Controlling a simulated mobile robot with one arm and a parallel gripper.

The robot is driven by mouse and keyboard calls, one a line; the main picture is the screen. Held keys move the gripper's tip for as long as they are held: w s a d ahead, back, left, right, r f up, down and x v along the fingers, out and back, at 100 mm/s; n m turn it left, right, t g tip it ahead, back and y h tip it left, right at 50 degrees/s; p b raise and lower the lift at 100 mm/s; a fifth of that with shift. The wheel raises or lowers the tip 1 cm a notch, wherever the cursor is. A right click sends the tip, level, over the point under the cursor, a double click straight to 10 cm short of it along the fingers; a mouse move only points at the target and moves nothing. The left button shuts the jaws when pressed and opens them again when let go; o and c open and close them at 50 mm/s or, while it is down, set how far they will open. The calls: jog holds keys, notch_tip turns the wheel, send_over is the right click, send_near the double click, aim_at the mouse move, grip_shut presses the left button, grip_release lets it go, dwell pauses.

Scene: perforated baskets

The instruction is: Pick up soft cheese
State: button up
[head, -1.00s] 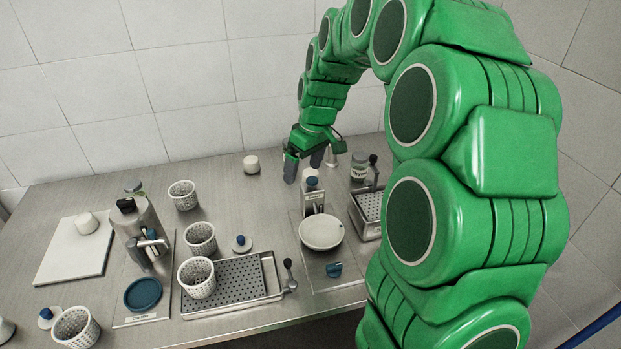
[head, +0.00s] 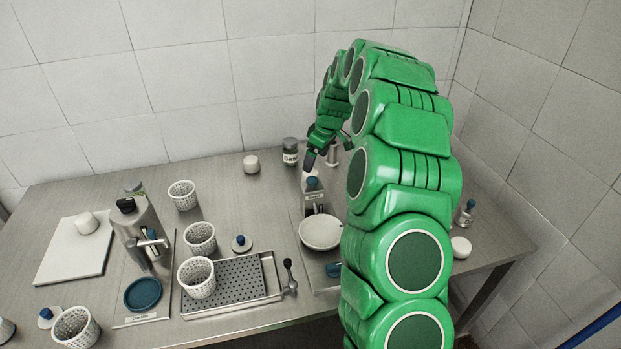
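Small white rounds that could be soft cheese stand in several places. One white round (head: 251,164) is on the table near the back wall. Another white round (head: 87,223) sits on the white board at the left, and a flat white round (head: 460,247) lies at the right, beyond my arm. No readable label marks any of them as the soft cheese. My gripper (head: 310,161) hangs at the back of the table, above the blue-topped dispenser and right of the back white round, apart from it. Its dark fingers overlap from this side, so their opening is unclear.
White perforated baskets (head: 182,195) stand at the left and centre. A metal machine (head: 141,232), a perforated tray (head: 274,276), a white bowl (head: 320,219) and the blue-topped dispenser (head: 313,196) crowd the table. A dark jar (head: 290,150) is behind my gripper; a small bottle (head: 466,212) stands right.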

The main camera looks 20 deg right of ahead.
aim_at(311, 174)
jog(key=shift+x, duration=3.8)
jog(key=shift+s+a, duration=0.1)
jog(key=shift+s, duration=0.05)
jog(key=c, duration=1.2)
notch_tip(311, 174, up, 10)
jog(key=shift+r, duration=0.15)
